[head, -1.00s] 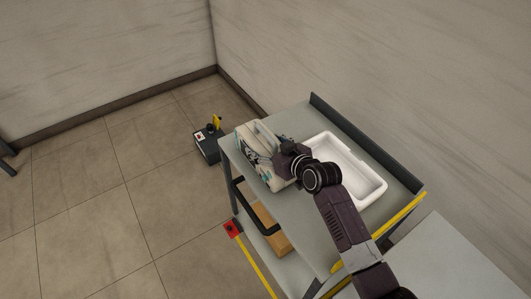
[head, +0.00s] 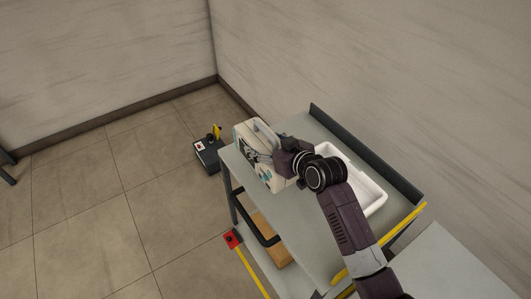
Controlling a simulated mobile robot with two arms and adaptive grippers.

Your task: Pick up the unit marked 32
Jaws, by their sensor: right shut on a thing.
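A white and teal unit with a carry handle on top (head: 257,150) is at the left end of the grey cart top (head: 311,238). I cannot read a number on it. My right gripper (head: 284,153) is at the unit's right side and shut on it, though the fingers are largely hidden by the wrist and the unit. I cannot tell whether the unit's underside touches the cart top. My left gripper is not in view.
A white tray (head: 374,204) lies on the cart, partly behind my right arm. The cart has a raised back edge (head: 370,155) and a lower shelf with a brown box (head: 270,238). A dark box with a yellow part (head: 208,155) stands on the floor. Open floor lies left.

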